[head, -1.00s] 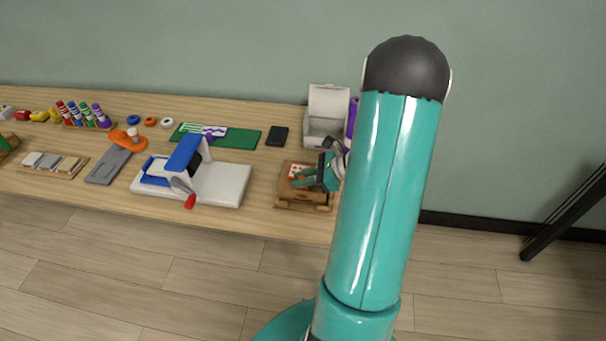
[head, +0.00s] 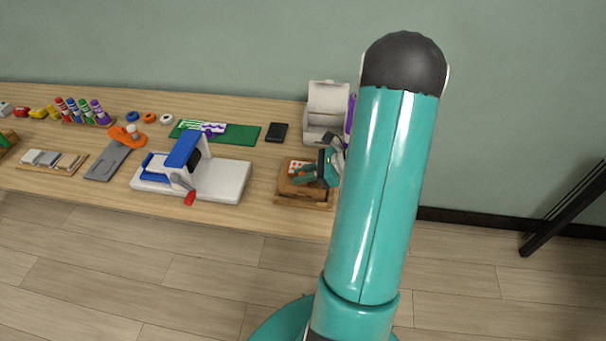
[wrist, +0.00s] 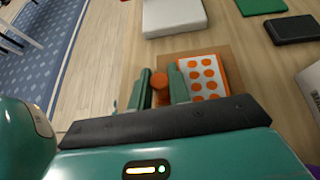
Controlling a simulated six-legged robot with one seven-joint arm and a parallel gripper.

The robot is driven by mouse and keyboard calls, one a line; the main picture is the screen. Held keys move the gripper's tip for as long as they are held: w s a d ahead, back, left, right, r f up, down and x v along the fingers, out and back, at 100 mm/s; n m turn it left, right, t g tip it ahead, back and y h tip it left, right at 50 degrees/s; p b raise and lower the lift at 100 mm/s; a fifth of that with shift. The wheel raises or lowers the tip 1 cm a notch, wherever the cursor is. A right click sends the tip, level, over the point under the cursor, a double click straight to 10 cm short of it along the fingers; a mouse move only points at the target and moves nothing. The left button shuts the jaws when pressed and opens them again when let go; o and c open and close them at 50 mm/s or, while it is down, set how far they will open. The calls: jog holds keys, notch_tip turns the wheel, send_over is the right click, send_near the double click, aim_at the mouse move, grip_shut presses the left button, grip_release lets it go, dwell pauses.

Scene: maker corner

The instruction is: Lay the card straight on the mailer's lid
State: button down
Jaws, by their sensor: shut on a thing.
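The card, white with orange dots and an orange edge (wrist: 204,74), lies flat over the brown mailer (wrist: 233,72) in the wrist view, to the right of my fingers. My gripper (wrist: 161,88) is shut on an upright orange piece at the card's left side, which looks like the card's grip. In the head view the card (head: 295,166) shows at the back of the mailer (head: 300,189), with my gripper (head: 304,177) low over it. The card's near part is hidden by my gripper. I cannot tell whether the card touches the lid.
A white machine with a blue top and red handle (head: 232,184) stands to the left of the mailer. A dark flat block (head: 277,133), a green mat (head: 240,135) and an open white box (head: 327,105) are behind. The table's front edge is close to the mailer.

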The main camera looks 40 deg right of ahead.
jog(key=shift+f, duration=0.5)
dwell(0.4)
jog(key=c, duration=1.2)
grip_release()
jog(key=shift+c, duration=0.2)
jog(key=v, duration=1.3)
jog(key=shift+s+d+r, duration=0.2)
jog(key=shift+s+d, duration=0.05)
